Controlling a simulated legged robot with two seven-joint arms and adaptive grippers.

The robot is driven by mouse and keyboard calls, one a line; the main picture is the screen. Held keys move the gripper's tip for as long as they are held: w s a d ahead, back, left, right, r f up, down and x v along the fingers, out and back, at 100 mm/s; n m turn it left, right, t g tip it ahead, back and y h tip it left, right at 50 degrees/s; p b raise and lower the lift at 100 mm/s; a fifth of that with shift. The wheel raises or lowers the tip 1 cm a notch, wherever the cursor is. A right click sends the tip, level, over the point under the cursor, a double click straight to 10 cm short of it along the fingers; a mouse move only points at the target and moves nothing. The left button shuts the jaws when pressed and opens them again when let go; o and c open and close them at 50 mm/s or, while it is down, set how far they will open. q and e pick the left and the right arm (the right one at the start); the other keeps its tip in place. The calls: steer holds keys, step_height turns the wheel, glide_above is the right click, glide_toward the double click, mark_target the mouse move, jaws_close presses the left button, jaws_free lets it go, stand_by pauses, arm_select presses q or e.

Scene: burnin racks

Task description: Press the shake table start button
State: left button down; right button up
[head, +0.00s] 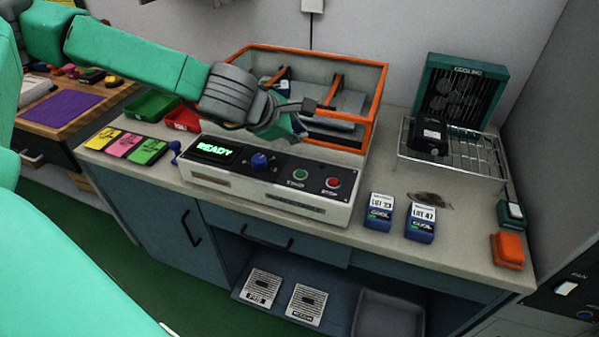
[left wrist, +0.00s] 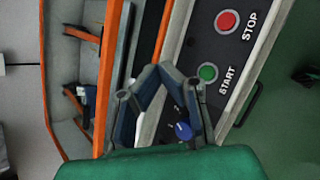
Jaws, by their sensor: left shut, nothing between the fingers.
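The shake table (head: 265,190) stands on the bench, its lit display (head: 214,149) reading "READY". The round green start button (head: 300,175) is on its front panel, left of the red stop button (head: 333,183). In the left wrist view the green button (left wrist: 208,72) shows beside the word START, with the red button (left wrist: 228,20) beyond it. My left gripper (head: 300,126) is shut and empty, above and behind the panel, apart from the start button. Its fingertips (left wrist: 160,70) meet to the left of the green button in the wrist view. My right gripper is out of view.
An orange-edged open enclosure (head: 377,98) rises behind the panel, close to my left gripper. A blue knob (head: 260,161) sits left of the start button. Two blue-white boxes (head: 379,212) and a wire cooling rack (head: 470,165) are to the right.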

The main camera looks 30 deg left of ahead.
mark_target(301, 173)
arm_select(q)
steer(key=f+b, duration=0.2)
steer(key=d+f+b, duration=0.1)
steer(key=shift+f+b, duration=0.35)
steer(key=f+b, duration=0.2)
steer(key=a+f+b, duration=0.1)
steer(key=f+b, duration=0.1)
steer(key=f, duration=0.1)
steer(key=shift+d+r, duration=0.15)
steer(key=shift+d, duration=0.25)
steer(key=shift+a, duration=0.35)
steer(key=shift+d, duration=0.25)
steer(key=shift+a, duration=0.1)
steer(key=shift+a+f, duration=0.1)
steer(key=shift+f, duration=0.3)
